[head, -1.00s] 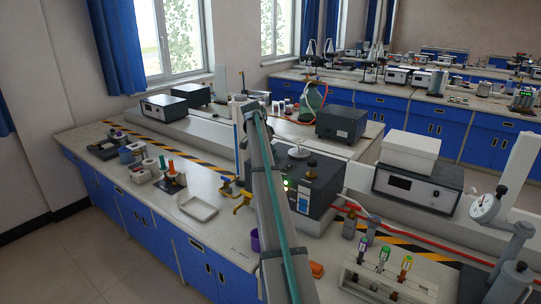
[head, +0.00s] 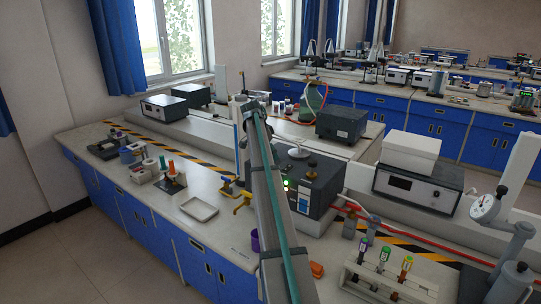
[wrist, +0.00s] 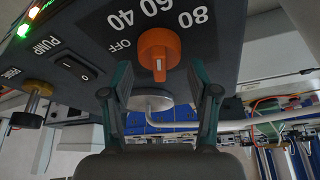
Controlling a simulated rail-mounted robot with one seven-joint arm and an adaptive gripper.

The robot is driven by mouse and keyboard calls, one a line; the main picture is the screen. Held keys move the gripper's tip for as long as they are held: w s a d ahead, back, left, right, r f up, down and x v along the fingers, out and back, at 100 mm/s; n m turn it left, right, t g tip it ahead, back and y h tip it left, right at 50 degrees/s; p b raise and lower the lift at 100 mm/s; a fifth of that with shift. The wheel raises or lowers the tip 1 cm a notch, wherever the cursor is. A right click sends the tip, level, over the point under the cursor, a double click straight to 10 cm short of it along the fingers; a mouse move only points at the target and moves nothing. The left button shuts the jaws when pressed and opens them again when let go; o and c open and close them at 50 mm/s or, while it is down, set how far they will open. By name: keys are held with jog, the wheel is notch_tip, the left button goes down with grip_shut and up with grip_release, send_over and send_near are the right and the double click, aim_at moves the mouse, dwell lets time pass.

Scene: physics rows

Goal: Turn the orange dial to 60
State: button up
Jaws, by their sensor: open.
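The orange dial (wrist: 159,52) sits on the dark panel of a pump unit (wrist: 90,45) in the wrist view. Its white mark points down in the picture, away from the printed 60 at the top edge. OFF, 40 and 80 are also printed around it. My gripper (wrist: 160,76) is open, with one finger to the left and one to the right of the dial's lower part. I cannot tell whether the fingers touch it. In the head view, the pump unit (head: 318,190) stands beside my arm, and the dial and gripper are hidden.
A switch (wrist: 76,67) and a brass knob (wrist: 38,88) are on the panel left of the dial. A silver round part (wrist: 150,103) shows below it. On the bench, a white tray (head: 199,217) and a tube rack (head: 385,285) stand apart from the unit.

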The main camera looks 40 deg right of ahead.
jog(key=v, duration=1.1)
jog(key=shift+a+r, duration=0.2)
